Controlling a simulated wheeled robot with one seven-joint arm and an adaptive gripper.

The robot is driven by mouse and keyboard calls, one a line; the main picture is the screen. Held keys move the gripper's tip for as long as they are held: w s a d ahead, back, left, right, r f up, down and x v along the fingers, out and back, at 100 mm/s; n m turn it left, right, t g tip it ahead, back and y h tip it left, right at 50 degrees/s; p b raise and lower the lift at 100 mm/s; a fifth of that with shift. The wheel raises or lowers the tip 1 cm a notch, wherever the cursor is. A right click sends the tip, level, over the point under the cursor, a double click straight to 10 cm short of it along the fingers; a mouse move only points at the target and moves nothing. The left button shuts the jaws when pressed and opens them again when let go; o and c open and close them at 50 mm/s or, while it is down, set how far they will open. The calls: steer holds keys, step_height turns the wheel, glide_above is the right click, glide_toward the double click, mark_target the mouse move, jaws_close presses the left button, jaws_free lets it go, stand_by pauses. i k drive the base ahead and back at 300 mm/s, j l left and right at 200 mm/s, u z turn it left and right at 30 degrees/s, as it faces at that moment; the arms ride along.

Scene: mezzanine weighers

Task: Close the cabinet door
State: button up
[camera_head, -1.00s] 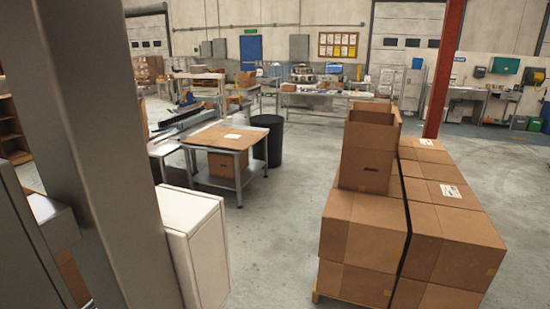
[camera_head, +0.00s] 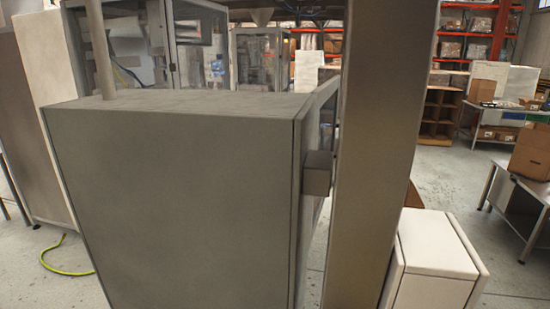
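A large grey metal cabinet (camera_head: 175,200) fills the left and middle of the head view, with a flat top and a plain side facing me. At its right end I see a narrow edge strip and a small grey box-like part (camera_head: 318,173) sticking out. A thin framed panel (camera_head: 325,92) rises behind this end, seen nearly edge-on. I cannot tell whether it is the cabinet door or how far any door stands open. A thick grey post hides much of that side. My gripper is not in view.
The grey post (camera_head: 385,140) stands close on the right, with a white box-shaped unit (camera_head: 437,262) beside it. Glass-fronted machines (camera_head: 195,45) stand behind the cabinet. A yellow-green hose (camera_head: 62,262) lies on the floor at left. Floor is open at right, before a table (camera_head: 515,205).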

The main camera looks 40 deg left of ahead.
mark_target(328, 125)
steer(key=i+l+u, duration=0.2)
steer(key=u, duration=0.25)
steer(key=i+l+u, duration=0.15)
steer(key=l+u, duration=0.3)
steer(key=i+l+u, duration=0.15)
steer(key=u, duration=0.35)
steer(key=l+u, duration=0.45)
steer(key=i+l+z, duration=0.1)
steer(key=i+l, duration=0.55)
steer(key=i, duration=0.25)
steer(key=i+l+z, duration=0.15)
steer(key=i+l, duration=0.15)
steer(key=i, duration=0.15)
